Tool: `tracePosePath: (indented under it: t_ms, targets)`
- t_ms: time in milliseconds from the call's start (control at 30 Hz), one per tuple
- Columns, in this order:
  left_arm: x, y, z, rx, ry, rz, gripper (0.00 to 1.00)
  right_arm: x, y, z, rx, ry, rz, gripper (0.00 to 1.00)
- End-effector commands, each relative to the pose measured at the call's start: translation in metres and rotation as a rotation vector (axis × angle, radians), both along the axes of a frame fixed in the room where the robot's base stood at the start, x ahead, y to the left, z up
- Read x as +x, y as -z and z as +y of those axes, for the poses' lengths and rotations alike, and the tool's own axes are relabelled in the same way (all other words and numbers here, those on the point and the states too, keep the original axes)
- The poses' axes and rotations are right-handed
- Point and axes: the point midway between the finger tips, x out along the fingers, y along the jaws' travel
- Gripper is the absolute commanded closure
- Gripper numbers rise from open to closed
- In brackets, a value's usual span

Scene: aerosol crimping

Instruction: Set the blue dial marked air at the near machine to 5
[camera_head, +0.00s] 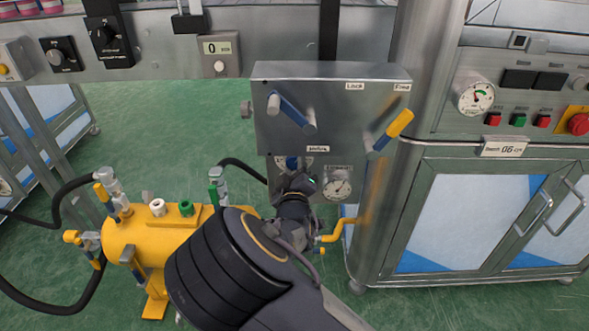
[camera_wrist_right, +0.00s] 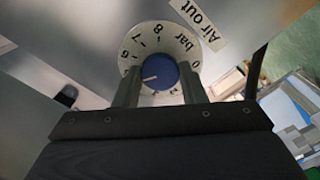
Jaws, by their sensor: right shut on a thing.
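The blue dial (camera_head: 291,163) is on the lower front of the near steel machine box, partly hidden by my right gripper (camera_head: 296,178). In the right wrist view the blue dial (camera_wrist_right: 160,74) sits in a white scale ring (camera_wrist_right: 158,35) showing 6, 7, 8, "bar" and 0. Its white pointer line points left and slightly down, below the 6, toward a part of the scale hidden by a finger. A label reads "Air out" (camera_wrist_right: 198,18). My right gripper (camera_wrist_right: 160,88) is shut on the dial, one finger on each side. My left gripper is not in view.
A round gauge (camera_head: 338,186) sits right of the dial. Blue-grey and yellow levers (camera_head: 392,130) stick out above. A yellow tank (camera_head: 150,246) with hoses stands at the lower left. A steel cabinet (camera_head: 410,200) stands to the right. Green floor is open behind.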

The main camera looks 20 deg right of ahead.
Motion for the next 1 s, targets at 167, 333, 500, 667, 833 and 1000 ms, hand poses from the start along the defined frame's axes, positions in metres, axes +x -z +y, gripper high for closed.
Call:
tracePosePath:
  t_ms: [167,333,500,667,833,1000]
  targets:
    - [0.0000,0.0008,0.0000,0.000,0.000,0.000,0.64,0.0005,-0.0003,0.0004,0.048,-0.001,-0.016,0.86]
    - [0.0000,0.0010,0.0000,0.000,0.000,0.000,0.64,0.0005,-0.0005,0.0006,0.068,-0.001,-0.021,0.86]
    - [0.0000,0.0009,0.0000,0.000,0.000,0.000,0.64,0.0005,-0.0005,0.0008,0.071,-0.002,-0.022,0.86]
    - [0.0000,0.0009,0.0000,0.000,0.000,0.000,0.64,0.0005,-0.0005,0.0008,0.070,-0.002,-0.022,0.86]
    - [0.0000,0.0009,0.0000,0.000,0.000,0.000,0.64,0.0004,-0.0005,0.0006,0.069,-0.001,-0.021,0.46]
    - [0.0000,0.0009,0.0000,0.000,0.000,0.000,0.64,0.0002,-0.0003,0.0004,0.069,-0.001,-0.021,0.41]
